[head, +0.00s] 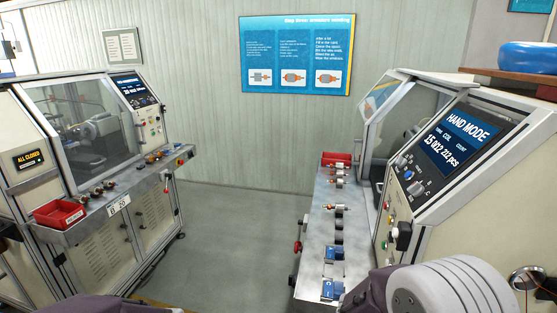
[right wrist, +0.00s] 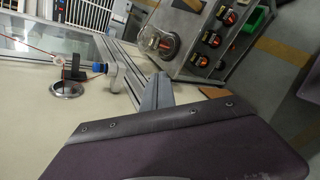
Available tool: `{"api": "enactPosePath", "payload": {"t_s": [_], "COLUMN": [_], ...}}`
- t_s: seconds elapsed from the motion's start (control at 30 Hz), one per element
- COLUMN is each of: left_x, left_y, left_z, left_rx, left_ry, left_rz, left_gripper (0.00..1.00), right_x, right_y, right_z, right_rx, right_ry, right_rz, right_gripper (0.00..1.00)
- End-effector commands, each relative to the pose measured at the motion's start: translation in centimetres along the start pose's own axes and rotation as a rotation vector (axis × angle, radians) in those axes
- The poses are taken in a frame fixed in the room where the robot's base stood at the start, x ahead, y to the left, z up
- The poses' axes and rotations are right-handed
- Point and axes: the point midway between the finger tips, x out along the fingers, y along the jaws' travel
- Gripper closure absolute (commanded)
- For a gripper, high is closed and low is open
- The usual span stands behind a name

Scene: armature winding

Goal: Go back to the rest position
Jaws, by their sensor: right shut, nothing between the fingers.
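My right gripper (right wrist: 157,92) shows in the right wrist view as grey fingers beyond a dark purple wrist body. It is shut and empty. It is beside a pale panel and a metal rail, apart from the parts on the bench as far as I can tell. In the head view a grey and white part of my right arm fills the bottom right corner, and its gripper is out of sight. A purple part of my own body shows at the bottom left edge. My left gripper is not visible.
The right machine (head: 425,165) shows HAND MODE. Its metal bench (head: 313,262) carries a row of armatures and a red bin (head: 336,159). The left machine (head: 110,228) carries another red bin (head: 59,213). Grey floor (head: 235,230) lies clear between them.

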Motion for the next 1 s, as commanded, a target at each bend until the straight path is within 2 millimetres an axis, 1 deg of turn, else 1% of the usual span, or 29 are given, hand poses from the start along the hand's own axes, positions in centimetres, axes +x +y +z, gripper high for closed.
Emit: {"api": "enactPosePath", "payload": {"t_s": [0.03, 0.07, 0.1, 0.13, 0.17, 0.2, 0.3, 0.37, 0.4, 0.47, 1.0], "left_x": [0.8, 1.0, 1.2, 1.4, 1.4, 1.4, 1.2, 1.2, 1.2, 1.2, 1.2], "left_y": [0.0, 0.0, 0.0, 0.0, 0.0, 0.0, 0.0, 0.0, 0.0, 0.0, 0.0], "left_z": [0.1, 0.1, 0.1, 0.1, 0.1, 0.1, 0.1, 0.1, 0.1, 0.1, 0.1], "left_rx": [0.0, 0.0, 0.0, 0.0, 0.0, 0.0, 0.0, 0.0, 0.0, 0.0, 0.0], "left_ry": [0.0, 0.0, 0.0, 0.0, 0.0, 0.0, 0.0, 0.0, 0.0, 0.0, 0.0], "left_rz": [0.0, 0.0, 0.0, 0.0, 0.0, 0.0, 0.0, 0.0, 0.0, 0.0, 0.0], "left_gripper": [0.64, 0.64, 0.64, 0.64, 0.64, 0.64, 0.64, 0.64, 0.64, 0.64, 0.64], "right_x": [0.6, 0.5, -0.2, -1.0, -2.1, -3.7, -7.1, -8.2, -8.8, -9.1, -9.1], "right_y": [-2.8, -4.8, -7.2, -8.9, -10.3, -11.7, -13.5, -13.7, -13.5, -13.1, -13.1], "right_z": [0.7, 0.8, 0.5, 0.0, -0.8, -2.1, -5.1, -6.6, -7.4, -8.2, -8.2], "right_rx": [0.077, 0.123, 0.19, 0.24, 0.29, 0.348, 0.44, 0.476, 0.49, 0.484, 0.464], "right_ry": [0.013, 0.033, 0.07, 0.108, 0.153, 0.216, 0.349, 0.408, 0.447, 0.491, 0.498], "right_rz": [-0.153, -0.257, -0.396, -0.497, -0.589, -0.694, -0.858, -0.905, -0.919, -0.912, -0.904], "right_gripper": [1.0, 1.0, 1.0, 1.0, 1.0, 1.0, 1.0, 1.0, 1.0, 1.0, 1.0]}}
